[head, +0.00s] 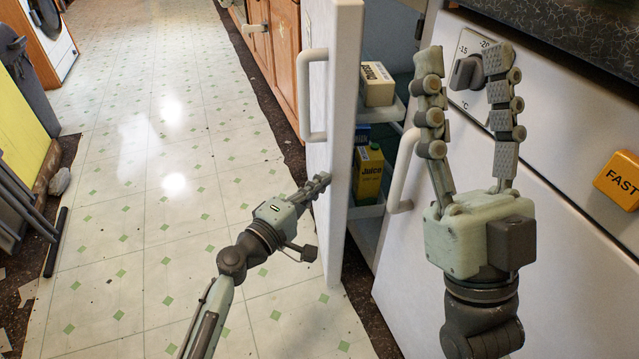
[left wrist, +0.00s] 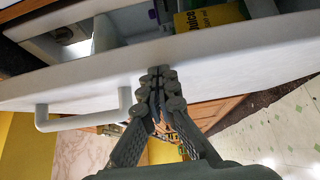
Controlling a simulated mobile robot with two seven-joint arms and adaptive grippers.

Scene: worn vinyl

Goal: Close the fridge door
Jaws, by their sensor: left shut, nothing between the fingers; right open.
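The white fridge door (head: 335,120) stands open in the head view, its handle (head: 308,95) on the left face. My left gripper (head: 324,181) is shut and empty, with its fingertips at the door's outer face below the handle. In the left wrist view the gripper (left wrist: 160,80) reaches the white door (left wrist: 230,58), and the handle (left wrist: 85,115) is to its left; I cannot tell whether they touch. My right gripper (head: 462,70) is open and empty, pointing up in front of the white front with the dial. The fridge interior shows behind the door.
A juice carton (head: 369,175) and a cream box (head: 377,84) stand on shelves inside the door.

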